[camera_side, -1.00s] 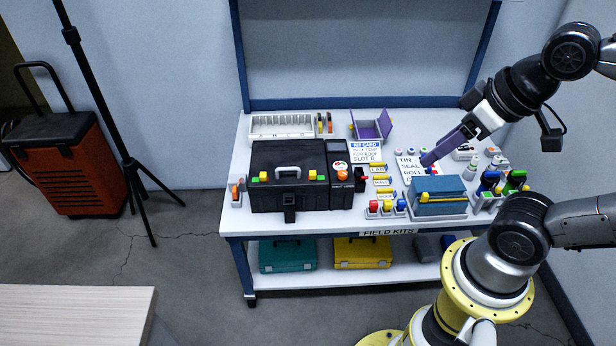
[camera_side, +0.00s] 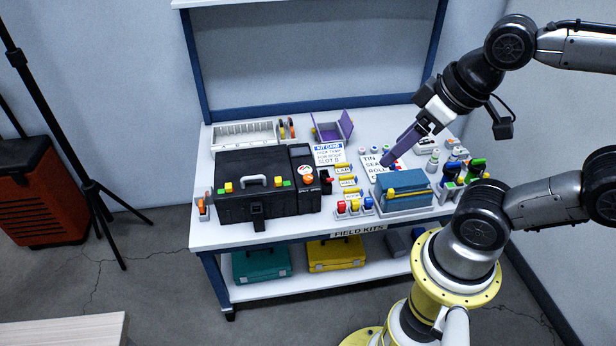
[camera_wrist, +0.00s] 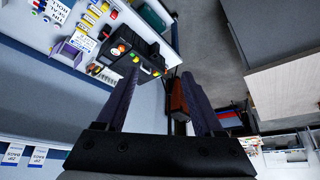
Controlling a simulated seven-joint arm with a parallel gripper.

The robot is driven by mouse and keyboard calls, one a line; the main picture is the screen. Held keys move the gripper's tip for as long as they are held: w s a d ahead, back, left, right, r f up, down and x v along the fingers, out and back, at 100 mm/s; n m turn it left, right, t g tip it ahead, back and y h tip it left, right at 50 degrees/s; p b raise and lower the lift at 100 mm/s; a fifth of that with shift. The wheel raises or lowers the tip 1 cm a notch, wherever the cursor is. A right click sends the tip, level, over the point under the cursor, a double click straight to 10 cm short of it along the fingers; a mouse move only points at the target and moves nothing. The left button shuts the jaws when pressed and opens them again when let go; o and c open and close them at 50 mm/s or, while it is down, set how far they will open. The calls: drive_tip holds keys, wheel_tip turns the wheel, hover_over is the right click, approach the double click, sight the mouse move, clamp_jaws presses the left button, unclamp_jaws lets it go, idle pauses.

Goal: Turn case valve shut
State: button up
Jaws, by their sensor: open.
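The black case (camera_side: 265,208) stands closed on the left half of the white table, with a grey handle on its lid. A narrow panel on its right end carries a round white gauge (camera_side: 306,168) and an orange knob (camera_side: 308,181), which looks like the valve; its exact setting is too small to read. The case also shows in the wrist view (camera_wrist: 143,54). My gripper (camera_side: 387,162) has long purple fingers and is over the right part of the table, well right of the knob. In the wrist view its fingers (camera_wrist: 160,80) are apart with nothing between them.
A blue box (camera_side: 403,200) and several bottles (camera_side: 475,166) crowd the table's right side. Small colored parts (camera_side: 354,206) stand right of the case. A white divided tray (camera_side: 244,135) and an open purple box (camera_side: 333,128) are behind. Air above the case is clear.

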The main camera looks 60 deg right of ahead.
drive_tip(key=w+a+r+m+g+y, duration=0.4)
drive_tip(key=w+a+m+y, duration=0.1)
drive_tip(key=w+a+y, duration=0.4)
drive_tip(key=w+d+f+m+y, duration=0.2)
drive_tip(key=w+m, duration=0.2)
drive_tip(key=w, duration=0.7)
drive_tip(key=m+t, duration=1.3)
drive_tip(key=m, duration=0.3)
hover_over(308, 177)
wheel_tip(308, 177, down, 28)
drive_tip(key=f, duration=0.1)
drive_tip(key=s+d+f+m, duration=0.1)
drive_tip(key=s+f, duration=0.1)
drive_tip(key=f, duration=0.1)
drive_tip(key=s+d+f+m+h, duration=0.1)
drive_tip(key=s+f+m, duration=0.1)
drive_tip(key=f, duration=0.1)
drive_tip(key=s+d+f+m+t+h, duration=0.1)
drive_tip(key=s+f+m, duration=0.1)
drive_tip(key=f, duration=0.2)
drive_tip(key=shift+s+d, duration=0.15)
drive_tip(key=shift+d, duration=0.05)
drive_tip(key=shift+d+r, duration=0.1)
drive_tip(key=shift+d, duration=0.05)
drive_tip(key=x, duration=0.7)
drive_tip(key=shift+r, duration=0.1)
